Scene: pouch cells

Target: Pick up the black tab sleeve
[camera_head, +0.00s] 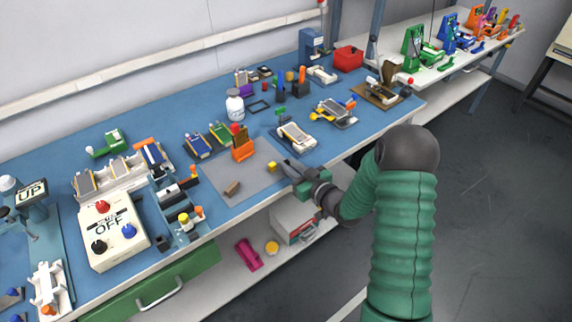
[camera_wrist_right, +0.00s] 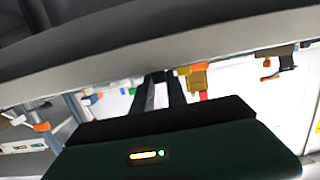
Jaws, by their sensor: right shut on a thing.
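My right gripper (camera_head: 281,165) reaches over the front edge of the grey mat (camera_head: 213,177) on the blue bench. In the right wrist view its two dark fingers (camera_wrist_right: 157,76) are close together, shut on a small dark thing at their tips. This fits the black tab sleeve, but it is mostly hidden by the fingers and its outline is unclear. A yellow block (camera_head: 271,167) is beside the fingertips; it also shows right of them in the wrist view (camera_wrist_right: 196,79). My left gripper is not in view.
A brown piece (camera_head: 232,188) lies on the mat, and an orange holder (camera_head: 242,150) stands at its back. A white control box (camera_head: 113,232) marked OFF is at left. A white fixture (camera_head: 296,136) stands behind the gripper. A lower shelf (camera_head: 222,272) runs below the bench.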

